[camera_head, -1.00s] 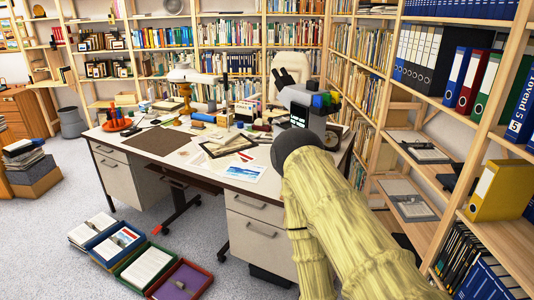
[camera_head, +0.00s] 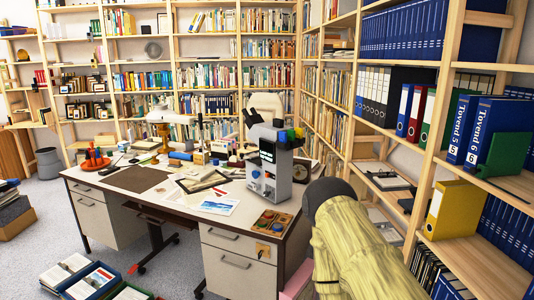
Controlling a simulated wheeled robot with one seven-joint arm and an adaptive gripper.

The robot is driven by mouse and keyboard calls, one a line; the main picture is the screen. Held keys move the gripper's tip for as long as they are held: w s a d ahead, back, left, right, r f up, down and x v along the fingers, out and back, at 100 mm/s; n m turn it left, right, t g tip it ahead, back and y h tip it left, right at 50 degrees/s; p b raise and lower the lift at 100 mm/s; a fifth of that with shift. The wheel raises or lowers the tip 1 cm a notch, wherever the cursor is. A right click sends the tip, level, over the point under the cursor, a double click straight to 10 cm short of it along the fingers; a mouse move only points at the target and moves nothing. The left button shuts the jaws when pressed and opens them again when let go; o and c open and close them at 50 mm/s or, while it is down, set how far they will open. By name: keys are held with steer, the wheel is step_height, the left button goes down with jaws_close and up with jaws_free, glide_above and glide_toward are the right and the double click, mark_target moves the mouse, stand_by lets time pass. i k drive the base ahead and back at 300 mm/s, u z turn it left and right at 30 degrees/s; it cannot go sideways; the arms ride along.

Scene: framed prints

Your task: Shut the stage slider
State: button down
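A grey microscope-like instrument (camera_head: 285,170) stands upright on the right part of the desk (camera_head: 130,206). It has black eyepieces, a small dark display and black, green, blue and yellow parts on top. White and blue parts show in its open front, around the stage. They are too small to tell a slider or its position. My pale yellow arm enters at the lower right and ends in view at a dark joint, right of and nearer than the instrument. My gripper is not visible, so its state is hidden.
A framed print (camera_head: 200,181) and papers lie mid-desk. Shelves with blue binders (camera_head: 405,33) and a yellow binder (camera_head: 453,210) line the right side. Trays (camera_head: 92,282) stand on the floor at front left.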

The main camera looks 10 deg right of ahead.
mark_target(251, 156)
steer(key=z, duration=0.3)
steer(key=i, duration=0.85)
steer(key=u, duration=0.5)
steer(key=i, duration=0.75)
steer(key=u, duration=0.65)
